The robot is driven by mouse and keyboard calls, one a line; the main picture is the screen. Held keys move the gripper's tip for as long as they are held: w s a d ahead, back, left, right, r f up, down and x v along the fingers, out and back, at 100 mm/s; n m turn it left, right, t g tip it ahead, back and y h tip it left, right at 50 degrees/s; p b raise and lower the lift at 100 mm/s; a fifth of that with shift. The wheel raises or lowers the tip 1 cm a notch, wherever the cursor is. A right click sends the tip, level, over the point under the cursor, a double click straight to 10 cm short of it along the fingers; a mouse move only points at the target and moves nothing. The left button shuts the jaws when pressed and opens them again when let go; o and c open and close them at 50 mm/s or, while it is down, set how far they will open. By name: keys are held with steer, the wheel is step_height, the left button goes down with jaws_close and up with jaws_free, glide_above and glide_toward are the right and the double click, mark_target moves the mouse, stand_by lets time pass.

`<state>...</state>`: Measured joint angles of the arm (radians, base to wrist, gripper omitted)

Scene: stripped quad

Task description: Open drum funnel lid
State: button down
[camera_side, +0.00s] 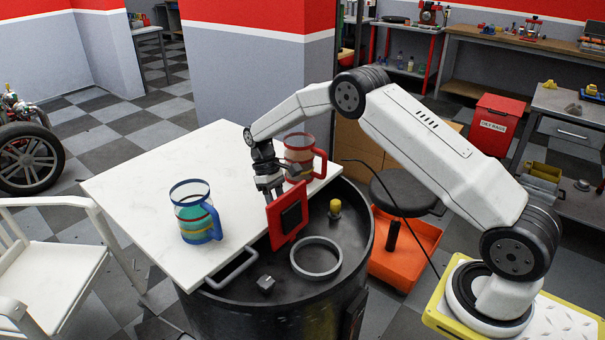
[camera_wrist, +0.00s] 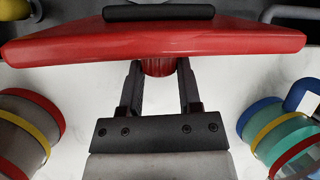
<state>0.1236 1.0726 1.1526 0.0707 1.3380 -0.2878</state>
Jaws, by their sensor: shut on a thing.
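The red square lid (camera_side: 274,226) with a black pad on its face stands nearly upright above the black drum (camera_side: 345,228), close to the edge of the white board. My gripper (camera_side: 272,188) is behind the lid on the board side. In the wrist view my gripper (camera_wrist: 160,88) is shut on a short red knob (camera_wrist: 158,67) on the back of the lid (camera_wrist: 150,40). The grey ring-shaped opening (camera_side: 316,274) on the drum top is uncovered, right of the lid. Whether the lid's lower edge touches the drum is unclear.
A blue-rimmed mug (camera_side: 190,222) stands on the white board (camera_side: 130,190), left of my gripper. A red-rimmed mug (camera_side: 299,148) stands behind it. A yellow-capped plug (camera_side: 335,207), a grey block (camera_side: 266,283) and a dark handle (camera_side: 232,270) are on or beside the drum top.

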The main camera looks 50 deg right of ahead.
steer(key=shift+d+f, duration=0.1)
steer(key=shift+f, duration=0.05)
steer(key=shift+c, duration=1.4)
jaws_free()
steer(key=a+v, duration=0.1)
steer(key=v, duration=0.6)
steer(key=shift+w+d+r, duration=0.2)
steer(key=shift+d+r, duration=0.2)
steer(key=shift+d, duration=0.15)
steer(key=shift+s, duration=0.1)
steer(key=s+a+r+t, duration=0.1)
steer(key=s+a+t, duration=0.2)
steer(key=s, duration=0.9)
steer(key=s+a+r+m+t+h, duration=0.1)
steer(key=s+a+t, duration=0.2)
steer(key=s, duration=1)
steer(key=shift+s+r+m+t, duration=0.25)
steer(key=shift+m+t, duration=0.05)
steer(key=shift+t, duration=0.3)
